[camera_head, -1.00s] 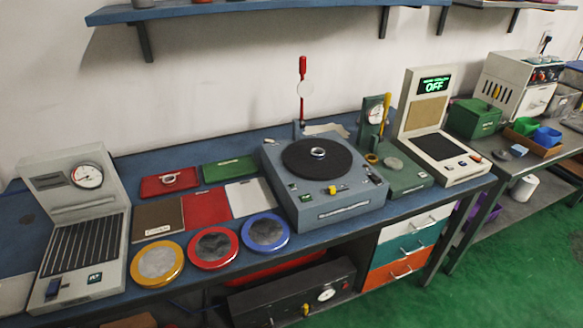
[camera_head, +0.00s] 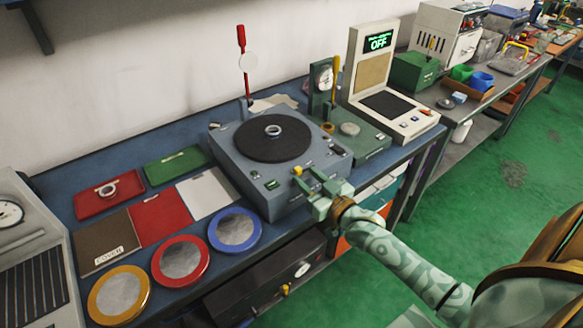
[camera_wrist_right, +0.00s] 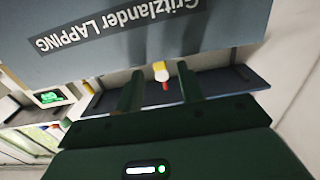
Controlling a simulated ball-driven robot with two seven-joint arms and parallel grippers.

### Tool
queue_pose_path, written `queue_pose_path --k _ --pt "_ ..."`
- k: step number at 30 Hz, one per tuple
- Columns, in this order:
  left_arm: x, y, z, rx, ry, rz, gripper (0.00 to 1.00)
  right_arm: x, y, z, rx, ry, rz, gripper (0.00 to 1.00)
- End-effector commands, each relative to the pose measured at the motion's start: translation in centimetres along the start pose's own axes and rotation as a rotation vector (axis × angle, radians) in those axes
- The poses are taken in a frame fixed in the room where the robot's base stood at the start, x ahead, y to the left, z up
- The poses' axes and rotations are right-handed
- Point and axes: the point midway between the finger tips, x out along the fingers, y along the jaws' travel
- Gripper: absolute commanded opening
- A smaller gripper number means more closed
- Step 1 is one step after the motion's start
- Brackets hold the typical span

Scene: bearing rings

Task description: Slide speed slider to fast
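My right gripper (camera_head: 307,178) is at that front edge, close to the knob. In the right wrist view its two fingers are apart, and the yellow knob (camera_wrist_right: 161,71) shows between and beyond their tips. I cannot tell whether they touch it. The slider's markings are too small to read. My left gripper is not in view.
Coloured pads and several round discs, one with a blue rim (camera_head: 259,226), lie left of the machine.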

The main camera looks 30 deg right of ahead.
Motion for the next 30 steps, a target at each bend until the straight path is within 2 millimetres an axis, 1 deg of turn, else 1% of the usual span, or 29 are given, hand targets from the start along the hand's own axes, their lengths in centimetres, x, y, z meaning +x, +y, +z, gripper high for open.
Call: queue_pose_path --k 1,3,6,9,13,21,23,24,25,26,30 --pt "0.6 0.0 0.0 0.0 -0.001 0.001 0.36 1.3 0.0 0.2 0.0 0.002 0.0 0.38" --pt "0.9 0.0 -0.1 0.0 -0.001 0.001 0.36 2.8 0.0 0.3 0.001 0.0 0.0 0.38" --pt "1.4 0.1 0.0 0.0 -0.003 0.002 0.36 4.6 0.0 0.3 0.002 0.0 0.0 0.38" --pt "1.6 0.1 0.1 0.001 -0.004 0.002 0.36 5.7 0.0 0.2 0.001 -0.002 0.0 0.38" --pt "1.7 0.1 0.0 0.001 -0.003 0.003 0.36 6.5 0.0 0.1 0.001 -0.002 0.0 0.38" --pt "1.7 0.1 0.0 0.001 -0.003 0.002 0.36 6.6 0.0 0.1 0.001 -0.002 0.0 0.38" --pt "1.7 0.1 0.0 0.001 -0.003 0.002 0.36 6.6 0.0 0.1 0.001 -0.002 0.0 0.21" --pt "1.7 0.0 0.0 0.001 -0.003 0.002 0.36 6.6 0.0 0.1 0.001 -0.002 0.0 0.1" --pt "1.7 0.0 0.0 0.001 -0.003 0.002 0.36 6.6 0.0 0.1 0.001 -0.002 0.0 0.02" --pt "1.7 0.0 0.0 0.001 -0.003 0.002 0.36 6.6 0.0 0.1 0.001 -0.002 0.0 0.0" --pt "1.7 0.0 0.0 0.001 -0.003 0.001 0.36 6.6 0.1 0.1 0.0 -0.002 0.0 0.0"
